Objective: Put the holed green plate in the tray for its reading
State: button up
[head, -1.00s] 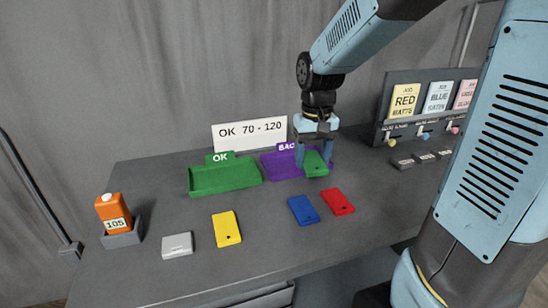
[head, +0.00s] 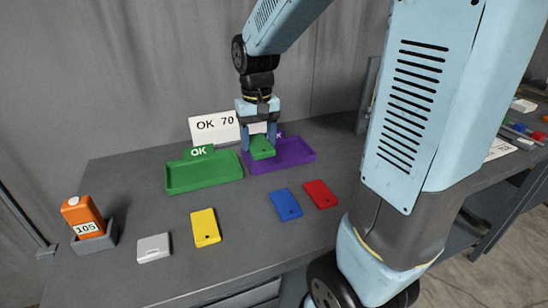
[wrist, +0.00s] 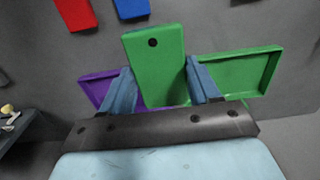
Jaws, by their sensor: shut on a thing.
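My gripper (head: 258,136) is shut on the holed green plate (head: 262,148) and holds it above the table, in front of the purple tray's left part. In the wrist view the green plate (wrist: 153,66) sits between my two fingers (wrist: 163,88), its dark hole near the far end. The green tray (head: 205,176), with a green OK label (head: 199,152), is left of my gripper and looks empty. The purple tray (head: 292,152) is to the right, its label mostly hidden by my gripper. An orange gauge (head: 84,215) reading 105 stands in a grey holder (head: 95,241).
A white sign (head: 214,127) behind the trays shows "OK 70", the rest hidden by my arm. Yellow (head: 205,228), blue (head: 286,205) and red (head: 320,194) plates and a light grey block (head: 153,248) lie in front. The table between them is clear.

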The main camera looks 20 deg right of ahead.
jog(key=shift+w+d, duration=0.1)
jog(key=w+d+f, duration=0.1)
jog(key=w, duration=0.2)
jog(key=w+d+f, duration=0.1)
jog(key=w+f, duration=0.1)
jog(key=w+d+f, duration=0.1)
jog(key=w, duration=0.2)
jog(key=shift+w+d+f, duration=0.15)
jog(key=shift+w+d, duration=0.05)
jog(key=shift+w, duration=0.1)
jog(key=w+f, duration=0.1)
jog(key=w+d+f, duration=0.1)
jog(key=f, duration=0.1)
jog(key=w+f, duration=0.2)
jog(key=shift+d+f, duration=0.2)
jog(key=shift+d, duration=0.05)
jog(key=shift+w+d+f, duration=0.1)
jog(key=shift+w+f, duration=0.1)
jog(key=shift+f, duration=1.45)
jog(key=shift+f, duration=0.1)
jog(key=o, duration=1.2)
